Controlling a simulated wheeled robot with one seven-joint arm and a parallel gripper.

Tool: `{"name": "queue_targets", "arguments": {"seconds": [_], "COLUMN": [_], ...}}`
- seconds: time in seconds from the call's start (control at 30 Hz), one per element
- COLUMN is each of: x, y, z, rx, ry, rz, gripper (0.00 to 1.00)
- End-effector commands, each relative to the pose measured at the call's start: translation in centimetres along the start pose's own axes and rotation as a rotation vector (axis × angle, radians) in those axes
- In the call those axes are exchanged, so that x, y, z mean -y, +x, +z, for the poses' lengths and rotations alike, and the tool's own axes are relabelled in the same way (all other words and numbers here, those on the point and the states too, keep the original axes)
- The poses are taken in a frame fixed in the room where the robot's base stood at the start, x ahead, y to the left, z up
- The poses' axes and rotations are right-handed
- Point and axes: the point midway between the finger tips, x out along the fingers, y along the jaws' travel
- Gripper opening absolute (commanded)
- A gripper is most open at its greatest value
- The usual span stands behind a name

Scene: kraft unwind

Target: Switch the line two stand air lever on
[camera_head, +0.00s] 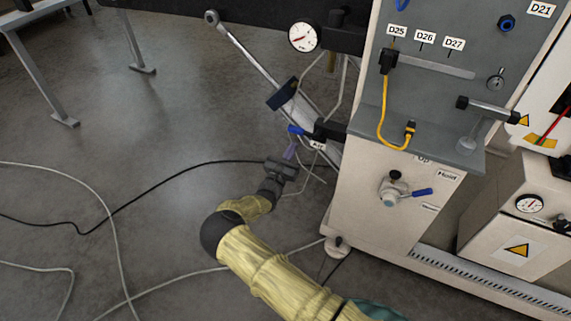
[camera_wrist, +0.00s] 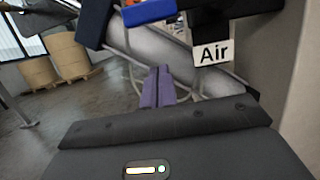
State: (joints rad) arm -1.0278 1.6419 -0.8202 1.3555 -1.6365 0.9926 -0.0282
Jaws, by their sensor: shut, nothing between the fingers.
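The air lever has a blue handle (camera_head: 296,130) at the left side of the grey cabinet, beside a black valve body (camera_head: 325,131). In the wrist view the blue handle (camera_wrist: 150,11) lies across the top edge, partly cut off, above a white label reading "Air" (camera_wrist: 212,53). The handle points left from the valve, roughly level in the picture. My gripper (camera_head: 290,152) is just below the handle, its purple fingers pointing up towards it. In the wrist view my gripper (camera_wrist: 158,72) is shut and empty, with a visible gap below the handle.
A second blue-handled valve (camera_head: 421,192) is on the cabinet front (camera_head: 365,205). A silver cylinder (camera_head: 250,57) slants behind my gripper, with thin hoses around it. Brown rolls (camera_wrist: 68,55) stand far off. Cables cross the open floor (camera_head: 150,130) at left.

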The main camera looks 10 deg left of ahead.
Motion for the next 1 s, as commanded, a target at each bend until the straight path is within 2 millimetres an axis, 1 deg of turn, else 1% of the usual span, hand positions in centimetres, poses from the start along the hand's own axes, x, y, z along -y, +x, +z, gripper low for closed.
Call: {"name": "queue_targets", "arguments": {"seconds": [0.03, 0.1, 0.2, 0.3, 0.77, 1.0], "x": [-0.1, 0.0, 0.0, 0.0, -0.1, -0.3], "y": [0.4, 0.6, 0.9, 1.1, 1.0, 1.1], "z": [0.6, 1.8, 3.0, 3.7, 4.0, 4.3], "rx": [0.002, 0.002, 0.001, 0.0, 0.0, 0.0], "ry": [0.003, 0.001, 0.0, -0.001, 0.003, 0.042], "rz": [-0.001, -0.001, -0.001, 0.0, 0.001, -0.008], "gripper": [0.0, 0.0, 0.0, 0.0, 0.0, 0.0]}}
